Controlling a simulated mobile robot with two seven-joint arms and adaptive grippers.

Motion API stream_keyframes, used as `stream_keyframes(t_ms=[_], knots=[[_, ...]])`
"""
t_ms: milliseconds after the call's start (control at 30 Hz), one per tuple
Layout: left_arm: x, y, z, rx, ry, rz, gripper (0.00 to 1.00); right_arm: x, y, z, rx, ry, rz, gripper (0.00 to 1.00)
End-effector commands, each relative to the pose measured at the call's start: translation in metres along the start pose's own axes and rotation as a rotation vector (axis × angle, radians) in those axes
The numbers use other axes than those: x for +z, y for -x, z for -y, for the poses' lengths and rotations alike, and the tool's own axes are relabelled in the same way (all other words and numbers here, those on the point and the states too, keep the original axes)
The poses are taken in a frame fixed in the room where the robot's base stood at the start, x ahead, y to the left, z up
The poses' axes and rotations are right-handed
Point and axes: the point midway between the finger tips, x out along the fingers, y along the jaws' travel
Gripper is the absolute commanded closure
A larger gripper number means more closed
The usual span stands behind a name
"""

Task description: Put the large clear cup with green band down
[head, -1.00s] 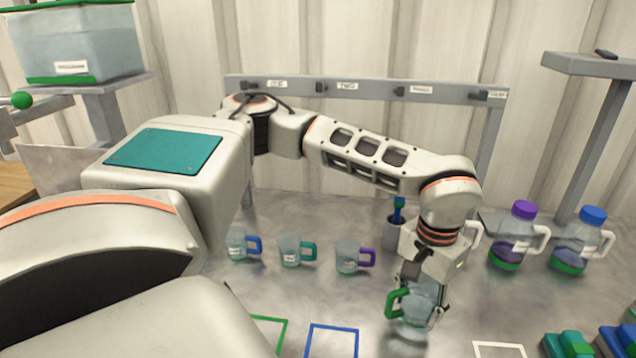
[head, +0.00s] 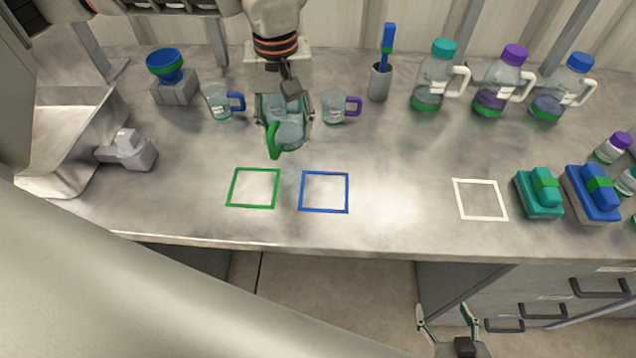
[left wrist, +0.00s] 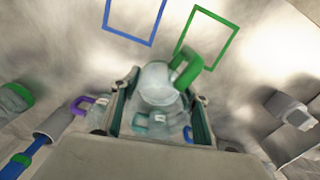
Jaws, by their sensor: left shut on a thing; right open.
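The large clear cup (head: 288,133) with a green handle is held in my left gripper (head: 285,118), which is shut on it. In the left wrist view the cup (left wrist: 157,82) sits between the fingers, its green handle to the upper right. It appears to be above the counter, behind the green square outline (head: 253,188) and the blue square outline (head: 324,192). Whether its base touches anything is hard to tell. My right gripper (head: 445,316) is open and empty, low in front of the counter.
A blue-handled cup (head: 220,103) and a purple-handled cup (head: 335,107) flank the held cup closely. A teal-handled cup (left wrist: 141,122) shows in the left wrist view. Bottles (head: 432,82) stand at the back right.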

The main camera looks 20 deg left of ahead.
Motion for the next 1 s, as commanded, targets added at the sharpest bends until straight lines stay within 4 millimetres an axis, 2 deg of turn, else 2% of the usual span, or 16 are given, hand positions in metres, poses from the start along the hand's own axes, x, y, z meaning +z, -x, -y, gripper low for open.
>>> stream_keyframes(t_ms=[467,1000], knots=[[0.021,0.059,-0.036,0.005,0.825,-0.004,0.79,0.005,0.000,0.001,-0.001,0.000,0.008,0.35],[0.058,0.122,-0.067,-0.001,1.748,0.002,0.79,0.002,0.001,0.001,-0.001,0.000,0.004,0.35]])
